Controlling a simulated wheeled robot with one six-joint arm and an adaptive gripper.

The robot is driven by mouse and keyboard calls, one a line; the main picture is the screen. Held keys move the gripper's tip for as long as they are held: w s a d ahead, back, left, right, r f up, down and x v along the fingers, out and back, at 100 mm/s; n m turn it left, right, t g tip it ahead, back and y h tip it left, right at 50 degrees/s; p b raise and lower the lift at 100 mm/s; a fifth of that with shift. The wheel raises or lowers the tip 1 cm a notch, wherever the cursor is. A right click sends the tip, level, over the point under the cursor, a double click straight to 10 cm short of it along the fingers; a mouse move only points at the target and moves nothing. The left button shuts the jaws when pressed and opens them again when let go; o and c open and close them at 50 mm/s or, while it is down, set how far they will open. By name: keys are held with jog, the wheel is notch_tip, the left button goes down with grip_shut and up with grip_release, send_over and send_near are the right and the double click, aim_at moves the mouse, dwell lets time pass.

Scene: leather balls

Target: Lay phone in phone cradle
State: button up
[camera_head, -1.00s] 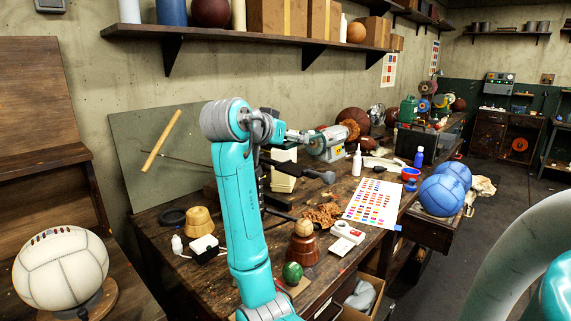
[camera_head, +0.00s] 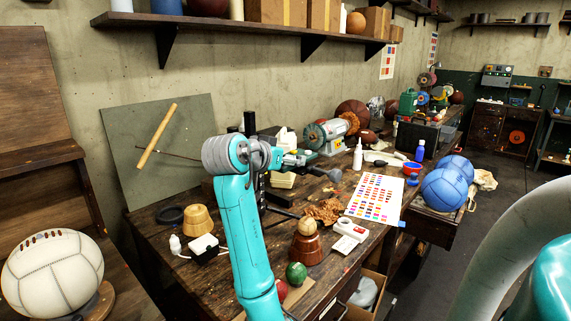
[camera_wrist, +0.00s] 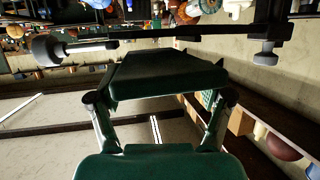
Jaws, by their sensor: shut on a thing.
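My gripper (camera_head: 298,160) is over the back of the workbench, left of the grey bench grinder. In the head view I cannot clearly make the slab out at this size. I cannot identify the phone cradle with certainty in either view. A cream block-like object (camera_head: 282,181) stands on the bench just below my gripper, partly behind my arm.
The bench grinder (camera_head: 328,136) stands right of my gripper. A colour chart (camera_head: 375,196), a white power strip (camera_head: 350,231) and a white bottle (camera_head: 358,155) are on the bench. A wall shelf (camera_head: 250,33) hangs above. A dark bar (camera_wrist: 150,38) crosses the wrist view.

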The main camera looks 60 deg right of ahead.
jog(key=shift+f, duration=0.8)
jog(key=o, duration=1.2)
jog(key=shift+f, duration=0.1)
jog(key=v, duration=1.2)
jog(key=shift+w, duration=0.1)
